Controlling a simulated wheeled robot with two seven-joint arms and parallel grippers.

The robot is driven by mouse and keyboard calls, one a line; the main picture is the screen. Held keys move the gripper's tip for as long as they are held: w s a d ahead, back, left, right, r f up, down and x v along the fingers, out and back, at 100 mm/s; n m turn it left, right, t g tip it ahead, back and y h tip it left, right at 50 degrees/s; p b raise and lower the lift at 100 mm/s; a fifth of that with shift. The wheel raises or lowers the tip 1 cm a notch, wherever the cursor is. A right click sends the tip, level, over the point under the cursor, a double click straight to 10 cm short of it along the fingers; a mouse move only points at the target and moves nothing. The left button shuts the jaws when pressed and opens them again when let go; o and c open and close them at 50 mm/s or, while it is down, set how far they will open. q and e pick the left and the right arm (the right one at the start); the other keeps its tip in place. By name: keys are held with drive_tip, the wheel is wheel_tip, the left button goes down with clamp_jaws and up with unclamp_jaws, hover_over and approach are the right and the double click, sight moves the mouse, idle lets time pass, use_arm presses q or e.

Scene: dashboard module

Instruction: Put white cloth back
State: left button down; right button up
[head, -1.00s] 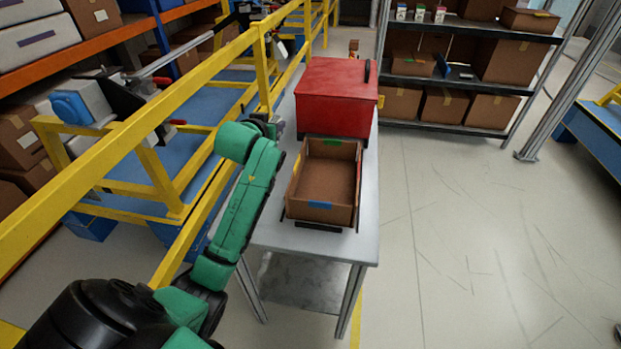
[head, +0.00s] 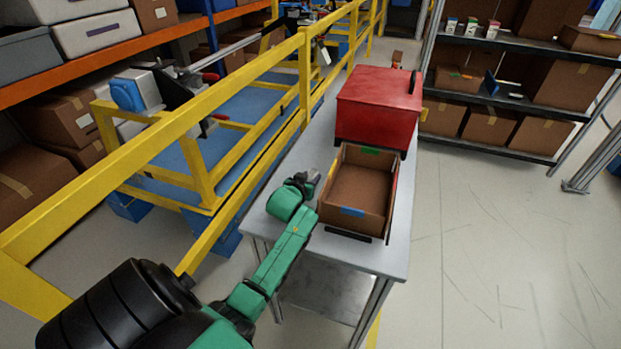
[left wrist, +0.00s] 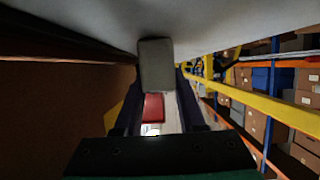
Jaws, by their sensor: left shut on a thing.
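My left gripper (head: 308,180) is low over the table, close beside the left wall of the open cardboard box (head: 352,211). In the left wrist view the gripper's dark fingers stand on either side of a small grey block-like thing (left wrist: 156,66), and the gripper is shut on it. I cannot tell whether this grey thing is the white cloth. No white cloth can be made out clearly in the head view. The floor of the box looks bare. My right gripper is not in view.
The grey table (head: 388,258) carries the box and a red case (head: 375,108) behind it. A yellow rail (head: 300,75) runs along the table's left side. Shelves with cartons (head: 497,95) stand at the back right. The floor on the right is clear.

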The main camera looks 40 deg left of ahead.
use_arm(q)
drive_tip(key=c, duration=0.9)
unclamp_jaws()
drive_tip(key=o, duration=0.4)
drive_tip(key=shift+r, duration=0.1)
